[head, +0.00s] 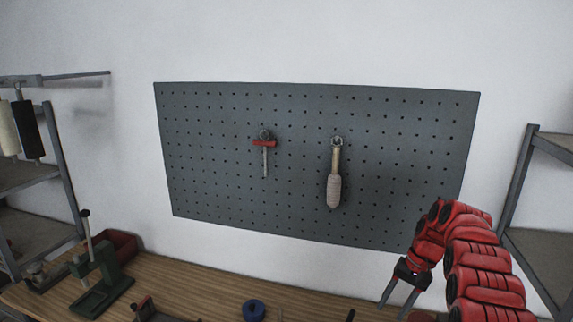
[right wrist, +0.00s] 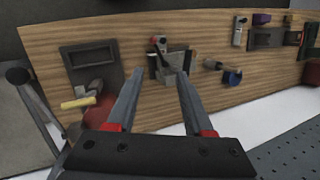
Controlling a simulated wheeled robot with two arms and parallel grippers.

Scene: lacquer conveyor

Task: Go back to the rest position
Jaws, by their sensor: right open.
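My right gripper (head: 397,300) comes in from the right in the head view on a red arm, with its fingers pointing down above the right part of the wooden workbench (head: 190,280). In the right wrist view its two grey fingers (right wrist: 158,78) are spread apart with nothing between them. Beyond the fingertips a small grey metal fixture (right wrist: 172,68) sits on the bench. I cannot tell its distance from the fingers. My left gripper does not show in either view.
A dark pegboard (head: 225,180) on the wall holds a red-and-grey tool (head: 265,143) and a brush-like tool (head: 335,185). A green press (head: 100,280) stands on the left bench. A blue round object (head: 253,310) lies near the front. Shelves stand left (head: 57,150) and right (head: 517,175).

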